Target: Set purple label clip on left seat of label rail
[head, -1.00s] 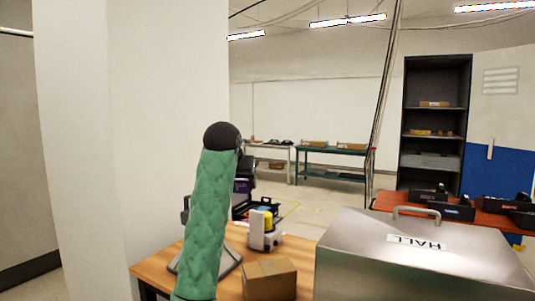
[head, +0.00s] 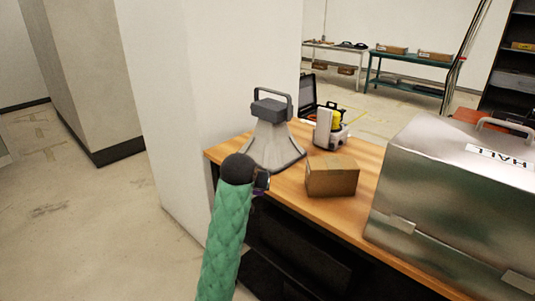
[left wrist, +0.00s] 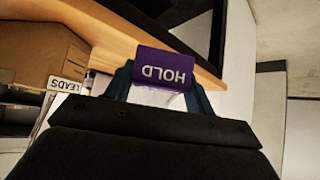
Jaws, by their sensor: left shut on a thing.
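The purple label clip (left wrist: 163,67), marked HOLD, sits between the fingertips of my left gripper (left wrist: 161,85) in the left wrist view. The gripper is shut on it, and the clip's lettering appears upside down. In the head view my left gripper (head: 262,183) is mostly hidden behind the end of my green-sleeved arm, just off the front edge of the wooden table (head: 370,160). The clip is barely visible there. I cannot make out the label rail in either view. My right gripper is not in view.
On the table stand a grey horn-shaped device (head: 272,145), a yellow and white device (head: 330,128), a cardboard box (head: 332,177) and a large metal case (head: 450,200) marked HALL. A white wall column (head: 180,100) rises behind.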

